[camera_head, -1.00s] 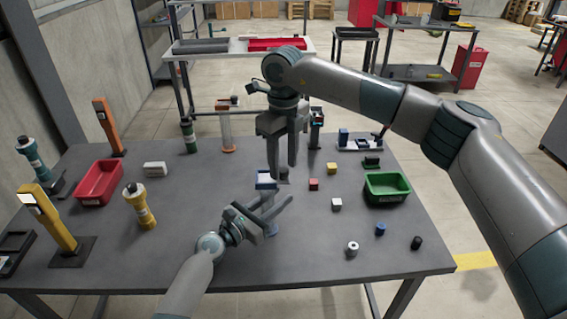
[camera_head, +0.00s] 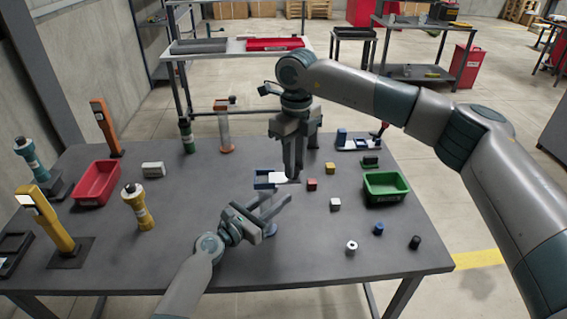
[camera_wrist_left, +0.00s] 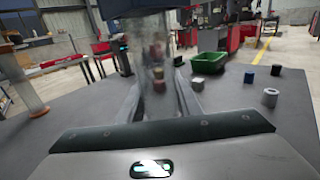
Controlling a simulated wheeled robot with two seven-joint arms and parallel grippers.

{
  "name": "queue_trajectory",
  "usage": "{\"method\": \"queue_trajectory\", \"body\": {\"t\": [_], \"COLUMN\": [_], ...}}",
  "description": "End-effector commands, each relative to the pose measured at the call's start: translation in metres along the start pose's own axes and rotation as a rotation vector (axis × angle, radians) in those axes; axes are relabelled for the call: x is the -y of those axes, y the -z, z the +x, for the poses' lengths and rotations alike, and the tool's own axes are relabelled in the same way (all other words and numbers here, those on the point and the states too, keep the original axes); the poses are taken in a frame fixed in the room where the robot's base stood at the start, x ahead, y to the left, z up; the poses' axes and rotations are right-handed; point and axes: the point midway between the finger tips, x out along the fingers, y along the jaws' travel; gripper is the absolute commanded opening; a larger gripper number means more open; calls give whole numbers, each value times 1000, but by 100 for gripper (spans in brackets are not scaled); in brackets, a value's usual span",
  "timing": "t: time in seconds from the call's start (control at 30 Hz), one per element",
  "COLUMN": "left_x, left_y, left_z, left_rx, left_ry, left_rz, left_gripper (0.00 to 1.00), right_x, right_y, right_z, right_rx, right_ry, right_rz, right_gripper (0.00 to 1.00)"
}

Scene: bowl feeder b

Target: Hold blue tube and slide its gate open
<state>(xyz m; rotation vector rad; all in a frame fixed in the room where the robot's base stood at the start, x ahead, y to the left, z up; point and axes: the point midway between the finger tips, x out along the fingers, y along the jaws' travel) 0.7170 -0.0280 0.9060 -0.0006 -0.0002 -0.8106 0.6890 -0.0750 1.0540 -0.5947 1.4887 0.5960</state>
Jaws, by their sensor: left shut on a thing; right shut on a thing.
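The blue tube (camera_head: 263,185) stands upright near the table's middle; its blue top shows, and most of its body is hidden behind my left gripper. In the left wrist view its clear body (camera_wrist_left: 157,65) stands between the fingers, with coloured pieces visible inside. My left gripper (camera_head: 280,198) is shut on the tube's body below the top. A pale gate plate (camera_head: 281,177) sticks out to the right of the blue top. My right gripper (camera_head: 293,178) points down from above, shut at the plate's outer end; the exact contact is too small to see.
A red cube (camera_head: 312,184), a yellow cube (camera_head: 331,168) and a white cube (camera_head: 335,204) lie right of the tube. A green bin (camera_head: 386,188) stands farther right. A red bin (camera_head: 98,183) and a yellow tube (camera_head: 139,207) stand left.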

Motion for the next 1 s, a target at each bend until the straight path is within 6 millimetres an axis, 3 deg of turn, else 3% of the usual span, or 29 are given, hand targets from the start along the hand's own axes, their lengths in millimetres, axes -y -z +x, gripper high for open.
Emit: {"method": "queue_trajectory", "body": {"t": [0.1, 0.37, 0.4, 0.47, 0.83, 1.0], "left_x": [0, -1, -1, -1, 0, 0], "left_y": [1, 1, 1, 1, 1, 1], "left_z": [0, -1, -1, -1, 0, 0], "left_rx": [-1, -1, -1, -2, -1, -1], "left_ry": [0, -2, -2, -2, 0, 1], "left_rz": [0, -1, -1, -1, -1, -1], "left_gripper": [0, 0, 0, 0, 0, 0], "right_x": [10, 11, 12, 11, 10, 10], "right_y": [9, 10, 10, 10, 9, 9], "right_z": [0, -1, -1, -1, -2, -13], "right_rx": [1, 0, 0, 0, 1, 3], "right_ry": [3, 5, 5, 5, 2, 3], "right_rz": [4, 4, 4, 4, 2, 2], "right_gripper": [0, 0, 27, 41, 42, 42]}}
